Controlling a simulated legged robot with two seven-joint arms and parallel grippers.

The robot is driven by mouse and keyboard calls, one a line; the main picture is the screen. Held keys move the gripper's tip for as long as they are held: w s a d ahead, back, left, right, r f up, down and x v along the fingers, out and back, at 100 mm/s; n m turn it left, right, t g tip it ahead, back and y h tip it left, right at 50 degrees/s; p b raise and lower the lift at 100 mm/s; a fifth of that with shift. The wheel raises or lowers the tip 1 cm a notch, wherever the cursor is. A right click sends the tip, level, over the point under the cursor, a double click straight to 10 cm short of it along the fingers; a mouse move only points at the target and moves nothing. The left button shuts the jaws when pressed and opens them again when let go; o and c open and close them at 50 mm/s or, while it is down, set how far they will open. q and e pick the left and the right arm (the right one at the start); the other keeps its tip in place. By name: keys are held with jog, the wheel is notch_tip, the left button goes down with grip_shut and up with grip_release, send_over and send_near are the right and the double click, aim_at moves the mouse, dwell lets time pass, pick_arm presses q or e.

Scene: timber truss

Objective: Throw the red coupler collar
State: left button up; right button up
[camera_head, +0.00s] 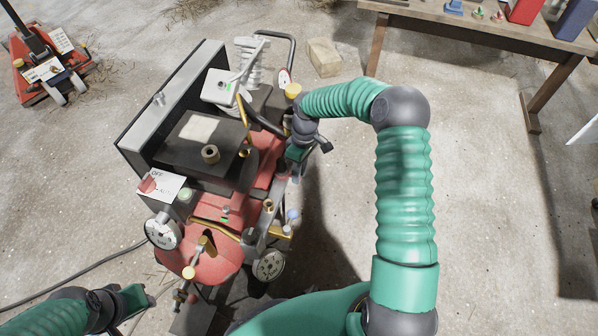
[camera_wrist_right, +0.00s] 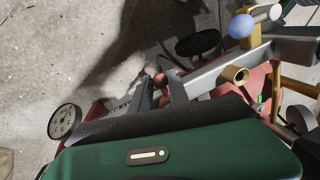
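A red machine (camera_head: 215,262) with gauges, brass fittings and a dark top box stands left of centre in the head view. My right gripper (camera_head: 294,165) is down against its right side, with the fingertips mostly hidden. In the right wrist view, a small reddish-brown rounded part (camera_wrist_right: 170,78) shows by the dark finger pieces. I cannot tell whether it is the red coupler collar, or whether the fingers touch it. My left gripper (camera_head: 140,299) is low at the left, apart from the machine; its finger gap is unclear.
A brass fitting (camera_wrist_right: 235,75) and a blue ball knob (camera_wrist_right: 242,26) sit close to my right gripper. A gauge (camera_head: 269,264) is on the machine's lower right. A wooden table (camera_head: 480,28) stands at the back right. A wood block (camera_head: 324,57) lies on the floor.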

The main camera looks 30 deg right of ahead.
aim_at(281, 189)
jog(key=shift+w, duration=0.1)
grip_shut()
jog(key=shift+a+r+m+p, duration=0.1)
jog(key=shift+r+m+p, duration=0.2)
jog(key=shift+p, duration=0.4)
jog(key=a+m+p, duration=0.1)
jog(key=m+p, duration=0.2)
jog(key=p, duration=0.1)
jog(key=s+a+m+t+p, duration=0.1)
jog(key=a+m+p, duration=0.1)
jog(key=m+p, duration=0.1)
jog(key=a+m+t+p, duration=0.1)
jog(key=m+p, duration=0.3)
jog(key=shift+s+a+m+p, duration=0.15)
jog(key=shift+a+m+p, duration=0.15)
jog(key=shift+a, duration=0.05)
jog(key=shift+w+a+f+m+p, duration=0.15)
jog(key=shift+a+m+p, duration=0.2)
jog(key=shift+m, duration=0.35)
jog(key=shift+w+a+m+p, duration=0.1)
jog(key=shift+a+m+p, duration=0.1)
jog(key=shift+m+p, duration=0.35)
jog(key=shift+m+t, duration=0.25)
jog(key=shift+t, duration=0.05)
jog(key=o, duration=0.8)
grip_release()
jog(key=shift+f, duration=0.1)
